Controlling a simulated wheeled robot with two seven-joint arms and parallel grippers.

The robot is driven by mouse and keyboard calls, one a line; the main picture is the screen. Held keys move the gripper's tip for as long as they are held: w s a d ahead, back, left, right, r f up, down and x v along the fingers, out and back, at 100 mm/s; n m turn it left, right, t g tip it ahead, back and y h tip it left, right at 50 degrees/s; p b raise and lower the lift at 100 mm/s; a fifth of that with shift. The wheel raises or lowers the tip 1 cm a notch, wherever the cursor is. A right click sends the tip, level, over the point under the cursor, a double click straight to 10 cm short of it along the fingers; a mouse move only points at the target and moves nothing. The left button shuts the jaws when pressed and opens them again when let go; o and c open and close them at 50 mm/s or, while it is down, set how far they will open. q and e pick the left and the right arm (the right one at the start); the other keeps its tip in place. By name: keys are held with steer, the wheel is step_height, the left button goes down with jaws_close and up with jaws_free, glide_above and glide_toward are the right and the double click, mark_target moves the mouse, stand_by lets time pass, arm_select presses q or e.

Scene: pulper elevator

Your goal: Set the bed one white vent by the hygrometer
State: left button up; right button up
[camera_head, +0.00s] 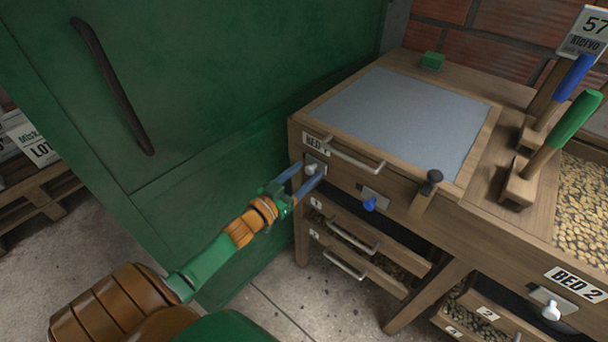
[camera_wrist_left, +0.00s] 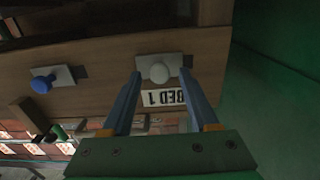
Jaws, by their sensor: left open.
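The bed one white vent (camera_head: 312,169) is a round white knob on a grey plate on the front of the wooden bench, below the BED 1 label (camera_head: 316,145). My left gripper (camera_head: 307,178) is open, its two blue fingers reaching toward the vent. In the left wrist view the white knob (camera_wrist_left: 159,73) lies between the open fingertips; I cannot tell whether they touch it. A panel reading 57 (camera_head: 591,27), perhaps the hygrometer, stands at the top right, partly cut off. My right gripper is not in view.
A blue knob (camera_head: 370,204) sits right of the white one, and a dark-knobbed lever (camera_head: 431,183) beyond it. Blue and green handles (camera_head: 574,118) stand on the bench. BED 2 has a white knob (camera_head: 551,310). A green cabinet (camera_head: 215,90) closes off the left.

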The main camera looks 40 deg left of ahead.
arm_select(q)
steer(key=shift+c, duration=0.2)
jaws_close()
stand_by(1.1)
